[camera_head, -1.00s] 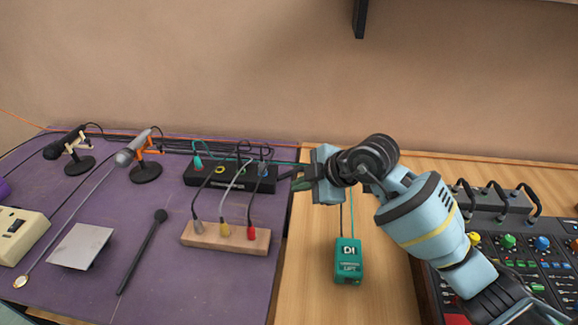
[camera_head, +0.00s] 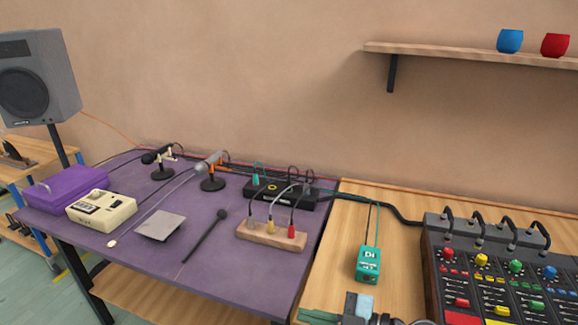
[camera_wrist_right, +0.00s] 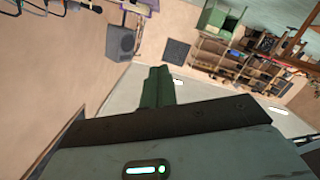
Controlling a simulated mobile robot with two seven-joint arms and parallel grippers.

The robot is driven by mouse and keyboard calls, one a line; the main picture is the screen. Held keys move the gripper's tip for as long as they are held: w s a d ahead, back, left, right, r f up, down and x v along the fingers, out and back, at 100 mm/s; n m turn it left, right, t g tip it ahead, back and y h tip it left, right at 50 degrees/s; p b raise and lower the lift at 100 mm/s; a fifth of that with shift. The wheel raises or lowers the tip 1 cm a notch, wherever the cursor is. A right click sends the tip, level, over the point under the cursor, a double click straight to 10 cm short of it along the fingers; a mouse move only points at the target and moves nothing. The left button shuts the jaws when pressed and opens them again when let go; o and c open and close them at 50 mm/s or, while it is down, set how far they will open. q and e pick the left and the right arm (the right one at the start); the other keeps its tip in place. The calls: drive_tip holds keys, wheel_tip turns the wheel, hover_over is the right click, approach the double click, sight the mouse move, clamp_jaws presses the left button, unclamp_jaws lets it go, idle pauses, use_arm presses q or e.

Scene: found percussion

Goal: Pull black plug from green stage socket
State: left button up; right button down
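A black stage box (camera_head: 262,197) stands at the back right of the purple table, with several plugs and cables on its top. A teal plug (camera_head: 255,180) stands at its left end, and dark plugs with grey-black cables stand farther right. Which socket is green, and whether a black plug sits in it, is too small to tell. My right gripper (camera_head: 318,316) is at the bottom edge of the head view, low and well apart from the box. Its green fingers (camera_wrist_right: 160,86) look closed together in the wrist view, with nothing visible between them. My left gripper is out of view.
A wooden block (camera_head: 262,238) with coloured plugs stands before the box. A teal DI box (camera_head: 368,264) and a mixer (camera_head: 480,265) stand on the wooden table at right. Microphones (camera_head: 208,164) stand left of the box. A shelf (camera_head: 450,53) juts from the wall.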

drive_tip(key=s+d+f+m+t+h, duration=0.4)
drive_tip(key=s+d+f+m+h, duration=0.25)
drive_tip(key=f+m, duration=0.2)
drive_tip(key=s+d+f+m+t+h, duration=0.4)
drive_tip(key=s+d+f+m+h, duration=0.15)
drive_tip(key=s+f+m, duration=0.3)
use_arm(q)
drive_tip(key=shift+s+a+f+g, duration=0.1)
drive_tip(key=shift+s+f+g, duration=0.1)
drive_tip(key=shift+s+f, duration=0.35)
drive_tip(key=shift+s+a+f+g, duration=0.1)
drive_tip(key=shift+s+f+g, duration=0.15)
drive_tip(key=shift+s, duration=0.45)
use_arm(e)
drive_tip(key=s+d+f+g, duration=0.1)
drive_tip(key=s+f+g, duration=0.2)
drive_tip(key=s+f, duration=0.2)
drive_tip(key=s+d+f+m+g+h, duration=0.1)
drive_tip(key=s+f, duration=0.4)
drive_tip(key=s, duration=0.7)
drive_tip(key=d+g, duration=0.1)
drive_tip(key=g, duration=0.1)
drive_tip(key=shift+s+f+g, duration=0.2)
drive_tip(key=shift+f+g, duration=0.05)
drive_tip(key=shift+g, duration=0.05)
